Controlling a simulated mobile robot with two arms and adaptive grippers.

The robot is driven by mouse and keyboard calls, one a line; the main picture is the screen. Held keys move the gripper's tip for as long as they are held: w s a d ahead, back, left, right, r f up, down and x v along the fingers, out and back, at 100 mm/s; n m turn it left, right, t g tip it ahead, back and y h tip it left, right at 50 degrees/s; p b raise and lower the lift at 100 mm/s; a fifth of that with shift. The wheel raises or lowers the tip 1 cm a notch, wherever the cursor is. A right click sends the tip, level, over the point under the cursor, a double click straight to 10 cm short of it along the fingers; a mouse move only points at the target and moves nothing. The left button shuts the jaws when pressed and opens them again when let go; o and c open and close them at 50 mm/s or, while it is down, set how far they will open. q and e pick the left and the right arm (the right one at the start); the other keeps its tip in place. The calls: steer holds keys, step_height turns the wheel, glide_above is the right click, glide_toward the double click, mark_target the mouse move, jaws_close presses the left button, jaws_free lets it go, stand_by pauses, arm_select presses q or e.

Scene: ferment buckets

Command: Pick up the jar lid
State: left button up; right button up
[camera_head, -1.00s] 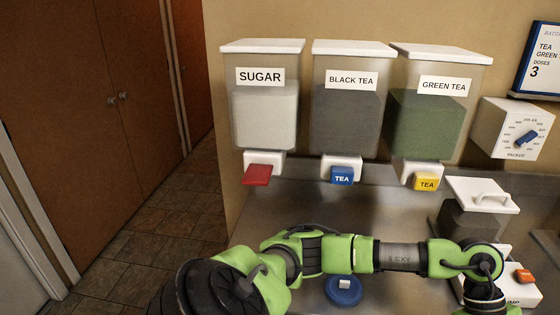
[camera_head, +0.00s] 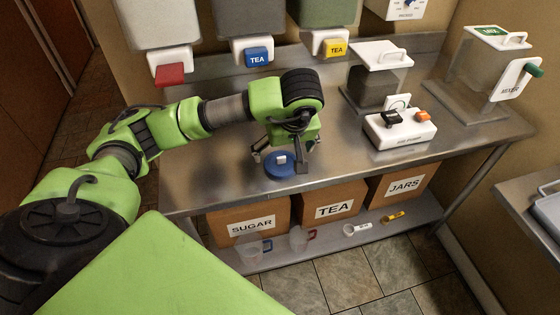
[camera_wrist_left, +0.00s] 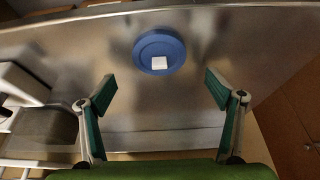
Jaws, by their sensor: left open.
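The jar lid (camera_head: 281,168) is a round blue disc with a small white square knob, lying flat on the metal counter. In the left wrist view the lid (camera_wrist_left: 159,50) lies beyond the fingertips, roughly centred between them. My left gripper (camera_head: 281,160) hangs over the lid in the head view, and its fingers partly cover it. In the left wrist view my left gripper (camera_wrist_left: 159,82) is wide open and empty, with a green-padded finger on each side. My right gripper is not in view.
The metal counter (camera_head: 215,165) is clear around the lid. A white box with an orange switch (camera_head: 400,130) stands to the right, below a lidded container (camera_head: 375,85). Dispensers with red (camera_head: 170,74), blue (camera_head: 259,56) and yellow levers hang behind. Cardboard boxes (camera_head: 335,203) sit below.

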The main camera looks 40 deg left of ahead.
mark_target(281, 157)
arm_select(q)
steer(key=shift+w+a+f, duration=0.2)
steer(key=shift+f, duration=0.35)
steer(key=p+x, duration=0.2)
steer(key=x, duration=0.2)
steer(key=shift+w+a, duration=0.15)
steer(key=shift+a, duration=0.05)
steer(key=shift+w+a+f, duration=0.1)
steer(key=shift+w+f, duration=0.05)
steer(key=shift+f, duration=0.35)
steer(key=c, duration=0.8)
steer(key=shift+c, duration=0.2)
